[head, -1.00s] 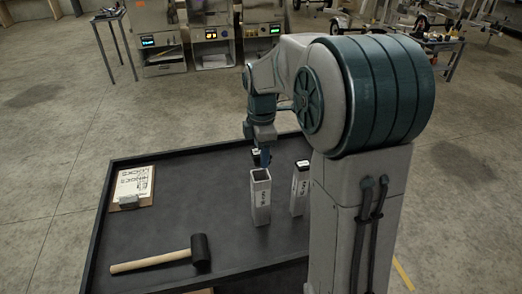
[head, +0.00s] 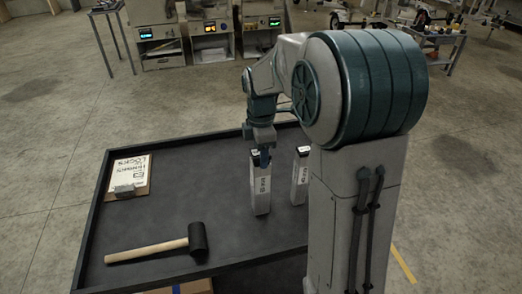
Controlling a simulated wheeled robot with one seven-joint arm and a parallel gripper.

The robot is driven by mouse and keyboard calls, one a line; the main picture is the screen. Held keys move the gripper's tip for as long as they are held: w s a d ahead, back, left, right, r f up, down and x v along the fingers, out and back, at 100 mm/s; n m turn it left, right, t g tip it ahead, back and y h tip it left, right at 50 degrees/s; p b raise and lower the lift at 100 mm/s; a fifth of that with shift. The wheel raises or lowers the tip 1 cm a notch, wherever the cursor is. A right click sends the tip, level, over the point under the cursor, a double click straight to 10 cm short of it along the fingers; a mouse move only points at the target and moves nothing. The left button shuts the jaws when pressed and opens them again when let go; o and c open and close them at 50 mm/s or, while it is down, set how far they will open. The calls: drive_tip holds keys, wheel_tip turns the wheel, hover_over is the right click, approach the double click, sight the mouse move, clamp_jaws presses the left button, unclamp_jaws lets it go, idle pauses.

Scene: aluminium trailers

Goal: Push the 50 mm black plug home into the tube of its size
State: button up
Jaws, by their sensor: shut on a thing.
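A square aluminium tube (head: 261,191) stands upright on the dark table, with printed marking on its face. My gripper (head: 264,158) is at the top of this tube, pointing down and shut on the black plug (head: 255,156). The plug shows as a dark patch at the tube's mouth. I cannot tell how deep it sits, as the fingers cover part of it. The plug's size marking cannot be read.
The dark table (head: 190,190) has a raised rim. A mallet (head: 165,245) with a wooden handle lies at the front left. The table's middle left is clear.

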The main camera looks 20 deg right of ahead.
drive_tip(key=shift+s+f, duration=0.15)
drive_tip(key=shift+f, duration=0.25)
drive_tip(key=o, duration=1)
drive_tip(key=shift+f, duration=0.15)
drive_tip(key=shift+o, duration=0.2)
drive_tip(key=shift+r, duration=0.5)
wheel_tip(320, 180, up, 14)
drive_tip(key=shift+b, duration=0.45)
drive_tip(key=shift+f, duration=0.1)
drive_tip(key=s+f+m+t, duration=0.1)
drive_tip(key=s+f+m, duration=0.4)
drive_tip(key=s+m, duration=0.4)
drive_tip(key=s+f+m+t, duration=0.2)
drive_tip(key=s+f+m, duration=0.3)
drive_tip(key=s+m, duration=0.4)
drive_tip(key=s, duration=0.3)
drive_tip(key=shift+a+f, duration=0.15)
drive_tip(key=shift+f, duration=0.15)
